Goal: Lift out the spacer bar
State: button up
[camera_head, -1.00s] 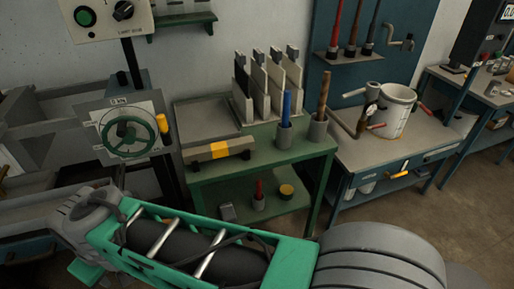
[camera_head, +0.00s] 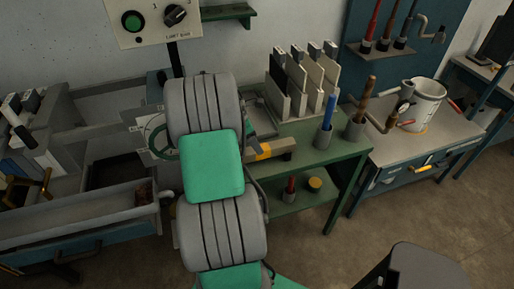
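My arm, with grey ribbed joints and green covers, stretches up through the middle of the view. My gripper does not show clearly; the arm's far end hides the area around the handwheel (camera_head: 157,138). A long open trough (camera_head: 80,215) at the left holds a dark opening and a small reddish-brown thing that I cannot make out.
The green table (camera_head: 318,150) also carries upright plates (camera_head: 300,85), a blue-handled tool (camera_head: 327,112) and a wooden-handled one in cups. A control box (camera_head: 150,20) hangs above my arm. A bench with a white bucket (camera_head: 425,103) stands right.

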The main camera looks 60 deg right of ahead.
jog(key=x, duration=0.2)
jog(key=p+x, duration=0.1)
jog(key=x, duration=0.2)
jog(key=shift+s+d+f, duration=0.15)
jog(key=shift+d+f, duration=0.1)
jog(key=shift+d, duration=0.15)
grip_shut()
dwell(0.4)
jog(key=shift+r, duration=0.1)
